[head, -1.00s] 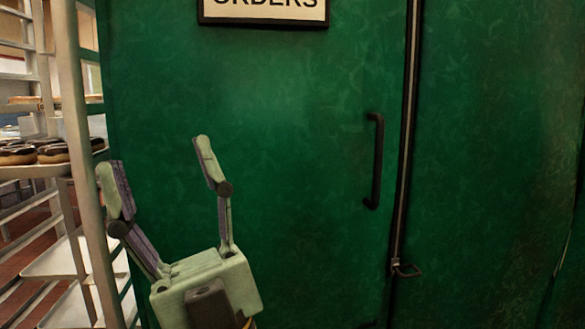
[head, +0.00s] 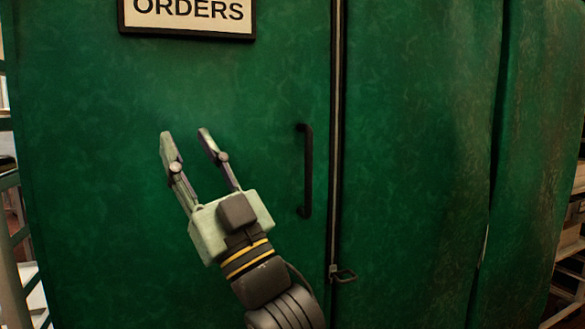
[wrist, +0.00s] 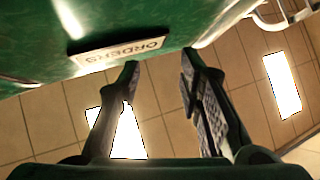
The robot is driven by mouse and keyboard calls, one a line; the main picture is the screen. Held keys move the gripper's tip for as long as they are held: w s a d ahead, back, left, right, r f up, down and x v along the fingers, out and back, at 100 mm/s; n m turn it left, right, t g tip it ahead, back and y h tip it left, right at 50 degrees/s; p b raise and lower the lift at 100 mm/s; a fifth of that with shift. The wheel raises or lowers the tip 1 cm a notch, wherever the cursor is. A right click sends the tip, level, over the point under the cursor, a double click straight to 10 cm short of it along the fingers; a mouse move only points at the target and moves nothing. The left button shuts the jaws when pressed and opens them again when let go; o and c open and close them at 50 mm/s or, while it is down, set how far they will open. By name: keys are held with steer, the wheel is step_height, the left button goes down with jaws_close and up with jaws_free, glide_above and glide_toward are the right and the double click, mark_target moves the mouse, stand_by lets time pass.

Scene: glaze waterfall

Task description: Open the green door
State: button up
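The green door (head: 240,95) fills the left and middle of the head view and is shut, its right edge at a dark vertical seam. A black vertical handle (head: 307,170) is fixed near that edge. My gripper (head: 189,140) is in front of the door, left of the handle and apart from it, with its fingers pointing up. The fingers are spread and nothing is between them. A small latch (head: 343,274) sits low on the seam.
An ORDERS sign (head: 188,14) hangs on the door's upper part. Another green panel (head: 420,130) stands right of the seam. A rack (head: 14,235) is at the left edge, and shelves (head: 572,240) are at the far right.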

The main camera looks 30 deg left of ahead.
steer(key=w+d+m+t+h, duration=0.3)
steer(key=w+d+m+h, duration=0.15)
steer(key=w, duration=0.65)
steer(key=m+t+h+b, duration=0.1)
steer(key=m+h, duration=0.2)
steer(key=h, duration=0.4)
glide_toward(311, 162)
steer(key=shift+n, duration=0.25)
steer(key=x, duration=1)
steer(key=shift+w+a+p, duration=0.15)
steer(key=shift+a+p, duration=0.2)
steer(key=shift+p, duration=0.05)
jaws_close()
